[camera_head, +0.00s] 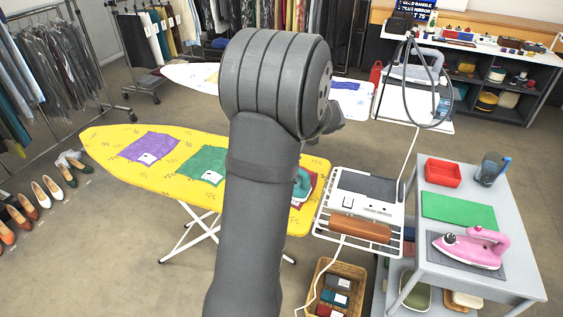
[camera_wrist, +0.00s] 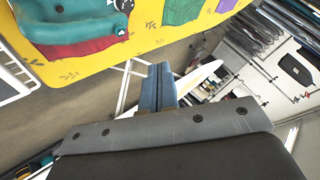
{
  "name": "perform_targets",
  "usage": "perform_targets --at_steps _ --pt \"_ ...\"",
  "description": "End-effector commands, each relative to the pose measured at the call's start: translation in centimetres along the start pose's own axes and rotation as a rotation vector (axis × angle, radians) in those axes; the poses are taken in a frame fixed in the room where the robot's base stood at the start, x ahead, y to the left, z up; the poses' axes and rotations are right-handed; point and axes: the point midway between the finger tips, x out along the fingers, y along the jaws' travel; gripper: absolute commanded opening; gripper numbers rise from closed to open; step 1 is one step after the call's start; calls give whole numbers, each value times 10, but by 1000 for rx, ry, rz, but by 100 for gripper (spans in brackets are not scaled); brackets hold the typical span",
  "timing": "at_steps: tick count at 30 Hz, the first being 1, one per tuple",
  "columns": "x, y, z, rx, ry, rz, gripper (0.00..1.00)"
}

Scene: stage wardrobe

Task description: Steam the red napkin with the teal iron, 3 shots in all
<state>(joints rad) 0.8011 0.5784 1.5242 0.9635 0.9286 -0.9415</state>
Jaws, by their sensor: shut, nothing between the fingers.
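The teal iron (camera_head: 302,185) is on the yellow ironing board's right part, mostly hidden behind my arm in the head view. In the wrist view the teal iron (camera_wrist: 75,22) rests over the red napkin (camera_wrist: 80,47), whose edge shows along its side. The red napkin (camera_head: 311,180) shows only as a sliver in the head view. My gripper (camera_wrist: 158,86) is shut and empty, held apart from the iron, with the iron up and to the left in the wrist view. My arm hides the gripper in the head view.
A green napkin (camera_head: 203,166) and a purple napkin (camera_head: 150,147) lie on the yellow board (camera_head: 108,137). A white rack (camera_head: 365,200) adjoins its right end. A pink iron (camera_head: 470,246) stands on the grey side table (camera_head: 417,270). A basket (camera_head: 352,272) sits below.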

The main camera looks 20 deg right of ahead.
Motion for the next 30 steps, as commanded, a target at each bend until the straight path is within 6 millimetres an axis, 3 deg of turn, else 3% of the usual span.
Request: perform_targets --at_steps 14,22,30 --pt "0 0 0 0 0 0 0" --pt "-25 -18 -19 -2 3 1 0" --pt "-26 -19 -19 0 -1 0 0"
